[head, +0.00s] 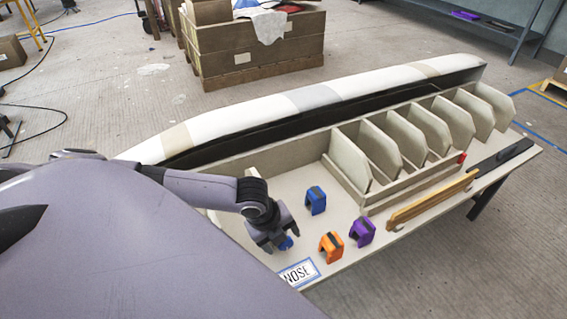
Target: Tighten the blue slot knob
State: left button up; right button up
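My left gripper (282,241) points down over the near left part of the table. A small blue piece (286,243), perhaps the blue slot knob, shows at its fingertips and is partly hidden by them. I cannot tell whether the fingers are closed on it or only around it. A blue notched block (316,201) stands on the table, right of and behind the gripper, apart from it. My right gripper is not in view.
An orange block (331,246) and a purple block (362,232) stand right of the gripper. A "NOSE" label (298,273) lies in front. Upright pale panels (349,161) fill a rack behind, before a long white mould (240,112). A yellow bar (432,200) lies along the right edge.

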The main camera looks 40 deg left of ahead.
pick_arm(q)
jog(key=shift+x, duration=1.15)
jog(key=shift+c, duration=0.3)
